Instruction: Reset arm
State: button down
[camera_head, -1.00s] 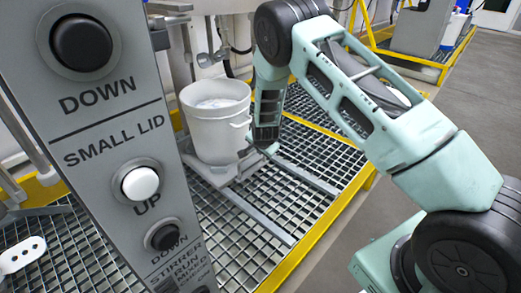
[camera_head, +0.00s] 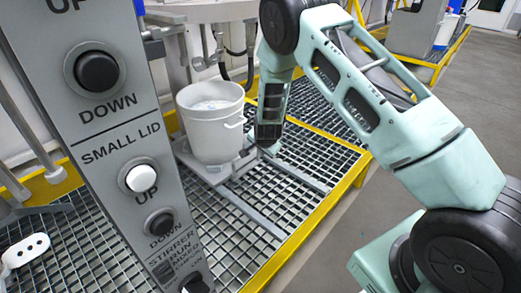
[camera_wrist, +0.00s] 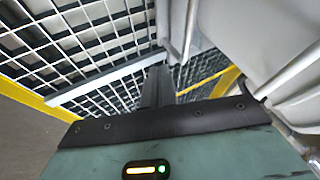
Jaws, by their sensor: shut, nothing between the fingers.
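My arm reaches from the right side of the head view and bends down at its black elbow joint. My gripper (camera_head: 270,147) hangs low over the grating, just right of a white bucket (camera_head: 212,135). In the wrist view my gripper (camera_wrist: 157,78) shows as dark fingers pressed together, with nothing between them. The bucket's pale side (camera_wrist: 250,45) fills the upper right of the wrist view, close beside the fingers. I cannot tell whether they touch.
A grey control panel (camera_head: 125,128) with black and white buttons stands close at the left. The bucket rests on a metal base above the grating (camera_head: 225,225). A yellow edge (camera_head: 315,222) borders the grating. Open grey floor (camera_head: 460,90) lies to the right.

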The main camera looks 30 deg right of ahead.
jog(key=s+a+r+n+g+y+p, duration=0.25)
jog(key=s+a+r+n+y, duration=0.45)
jog(key=s+a+r, duration=1.3)
jog(key=s+r+n+g+h, duration=0.2)
jog(key=s+r+n, duration=0.2)
jog(key=s+n, duration=0.5)
jog(key=s+r+n+g+h, duration=0.25)
jog(key=s+n, duration=0.25)
jog(key=s, duration=0.9)
notch_tip(320, 180, up, 36)
jog(key=p, duration=3.4)
jog(key=shift+w+a+f+t, duration=0.2)
jog(key=shift+a+t, duration=0.2)
jog(key=shift+a, duration=0.05)
